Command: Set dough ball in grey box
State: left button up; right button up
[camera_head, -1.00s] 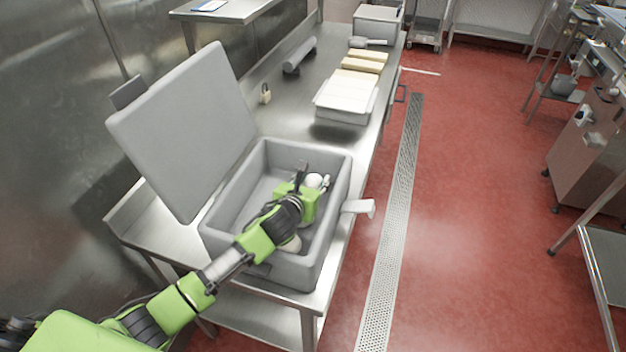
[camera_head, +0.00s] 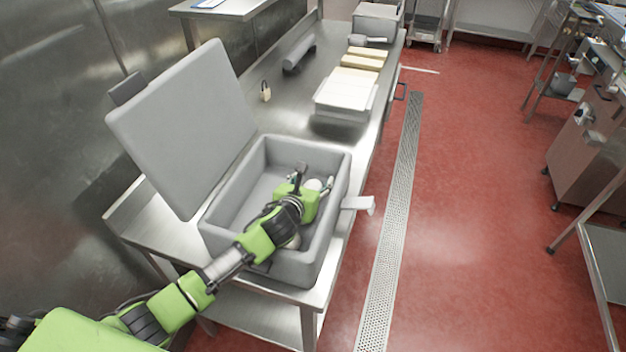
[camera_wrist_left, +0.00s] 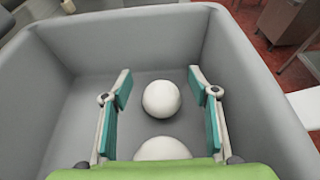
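The open grey box (camera_head: 333,217) stands on the steel table, its lid raised at the left. My left gripper (camera_head: 314,182) is inside the box. In the left wrist view my gripper (camera_wrist_left: 162,88) is open, with its two teal-padded fingers wide apart. One white dough ball (camera_wrist_left: 162,98) lies on the box floor between the fingers, with clear gaps on both sides. It shows partly in the head view (camera_head: 314,185). A second white dough ball (camera_wrist_left: 162,149) lies nearer the palm, partly hidden by the green gripper body. My right gripper is out of view.
A white tray (camera_head: 341,107) with pale blocks behind it stands farther along the steel table (camera_head: 285,107). A padlock (camera_head: 266,92) and a grey rolling pin (camera_head: 299,53) lie near the wall.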

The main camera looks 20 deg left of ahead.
pick_arm(q)
jog(key=shift+f, duration=0.1)
jog(key=shift+r, duration=0.2)
jog(key=shift+r+b+v, duration=0.2)
jog(key=shift+v, duration=1.75)
jog(key=shift+r+b+v, duration=0.15)
jog(key=shift+r+v, duration=0.1)
jog(key=shift+v, duration=1.7)
jog(key=shift+w, duration=0.2)
